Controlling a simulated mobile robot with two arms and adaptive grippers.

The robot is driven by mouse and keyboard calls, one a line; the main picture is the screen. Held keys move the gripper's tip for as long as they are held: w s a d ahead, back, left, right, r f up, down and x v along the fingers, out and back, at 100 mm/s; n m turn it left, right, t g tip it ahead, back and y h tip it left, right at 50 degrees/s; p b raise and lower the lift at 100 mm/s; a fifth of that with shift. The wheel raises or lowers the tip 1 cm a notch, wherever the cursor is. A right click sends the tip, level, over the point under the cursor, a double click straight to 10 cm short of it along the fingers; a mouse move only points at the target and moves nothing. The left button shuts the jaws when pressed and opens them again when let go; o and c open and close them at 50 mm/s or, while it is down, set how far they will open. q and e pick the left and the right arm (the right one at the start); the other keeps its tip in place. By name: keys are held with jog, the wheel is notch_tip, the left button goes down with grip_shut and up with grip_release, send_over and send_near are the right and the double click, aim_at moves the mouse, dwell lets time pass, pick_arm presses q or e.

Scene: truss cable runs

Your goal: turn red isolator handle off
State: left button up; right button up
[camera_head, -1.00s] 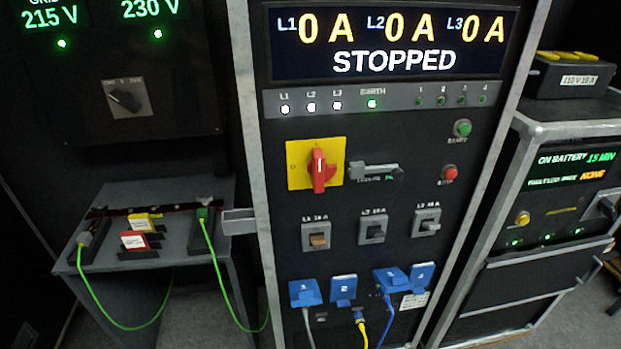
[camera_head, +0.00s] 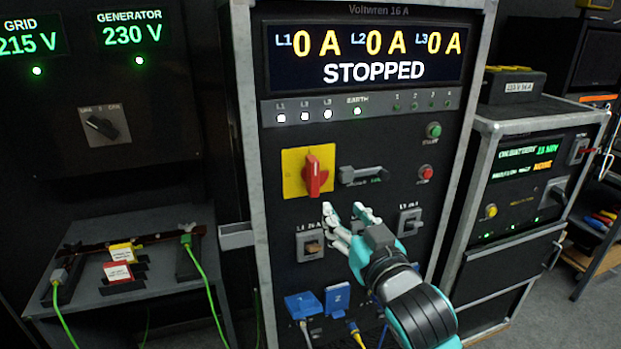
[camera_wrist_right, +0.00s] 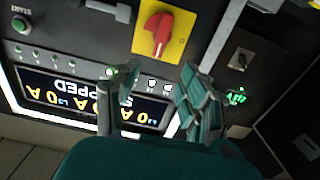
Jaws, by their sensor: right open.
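The red isolator handle (camera_head: 314,176) sits on a yellow square plate (camera_head: 293,161) on the front of the black cabinet, its grip pointing about downward in the head view. My right gripper (camera_head: 350,214) is open and empty, just below and to the right of the handle, apart from it. In the right wrist view the red handle (camera_wrist_right: 157,34) and yellow plate (camera_wrist_right: 182,48) show beyond the open fingers (camera_wrist_right: 158,88), upside down. The display (camera_head: 365,55) reads STOPPED with 0 A on L1, L2 and L3. My left gripper is out of view.
A grey lever latch (camera_head: 362,175) is right of the handle, with a green button (camera_head: 433,130) and red button (camera_head: 425,172) farther right. Breaker switches (camera_head: 311,246) and blue sockets (camera_head: 303,304) with cables are below. A side table (camera_head: 150,285) stands left, a battery unit (camera_head: 525,170) right.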

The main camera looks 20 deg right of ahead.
aim_at(315, 175)
jog(key=w+p, duration=0.1)
jog(key=w, duration=1)
jog(key=w+p, duration=0.1)
jog(key=w, duration=0.4)
jog(key=shift+w+a+p, duration=0.2)
jog(key=shift+a+p, duration=0.1)
grip_shut()
